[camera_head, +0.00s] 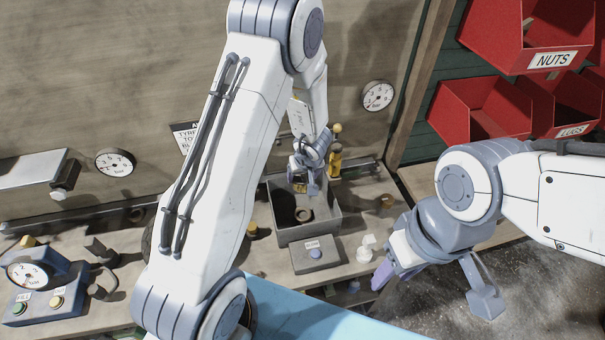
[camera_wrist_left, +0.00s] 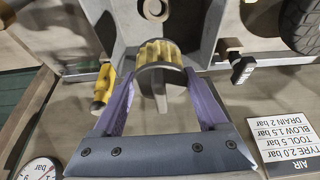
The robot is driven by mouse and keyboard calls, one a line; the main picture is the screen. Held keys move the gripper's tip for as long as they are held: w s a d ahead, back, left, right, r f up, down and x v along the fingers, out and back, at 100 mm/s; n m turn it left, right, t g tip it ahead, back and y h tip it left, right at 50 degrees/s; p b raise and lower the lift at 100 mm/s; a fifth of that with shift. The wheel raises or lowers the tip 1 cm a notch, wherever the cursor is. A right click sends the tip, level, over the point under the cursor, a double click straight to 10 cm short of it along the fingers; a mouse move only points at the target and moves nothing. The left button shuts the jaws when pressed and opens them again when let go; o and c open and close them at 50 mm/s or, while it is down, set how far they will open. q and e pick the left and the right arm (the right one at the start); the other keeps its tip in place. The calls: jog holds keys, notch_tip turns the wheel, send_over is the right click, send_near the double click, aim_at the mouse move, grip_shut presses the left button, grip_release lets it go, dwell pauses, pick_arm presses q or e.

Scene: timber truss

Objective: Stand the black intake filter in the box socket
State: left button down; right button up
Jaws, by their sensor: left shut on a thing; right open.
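My left gripper (camera_head: 308,184) is over the grey open box (camera_head: 325,230) and shut on a small part with yellow ribs and a dark band, which I take as the intake filter (camera_wrist_left: 158,54). In the left wrist view the filter sits between the purple fingers of the left gripper (camera_wrist_left: 160,92). The socket (camera_head: 303,214) shows as a ring on the box floor; it also shows in the left wrist view (camera_wrist_left: 155,8). The filter appears above the floor, apart from the ring. My right gripper (camera_head: 436,287) is open and empty, right of the box.
A small grey button box (camera_head: 316,254) stands in front of the grey box. A yellow bottle-like item (camera_head: 335,163) stands behind it. Red bins (camera_head: 480,108) hang at the right. A gauge unit (camera_head: 40,285) is at the left, and a blue surface (camera_head: 310,315) lies in front.

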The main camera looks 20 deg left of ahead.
pick_arm(q)
jog(key=shift+s+f, duration=0.1)
jog(key=shift+s, duration=0.05)
notch_tip(320, 180, down, 12)
jog(key=b, duration=0.9)
jog(key=shift+r+b, duration=0.25)
jog(key=shift+b, duration=0.1)
jog(key=shift+p, duration=0.4)
dwell(0.7)
jog(key=shift+f, duration=0.25)
jog(key=shift+f+b, duration=1)
jog(key=shift+b, duration=0.05)
grip_release()
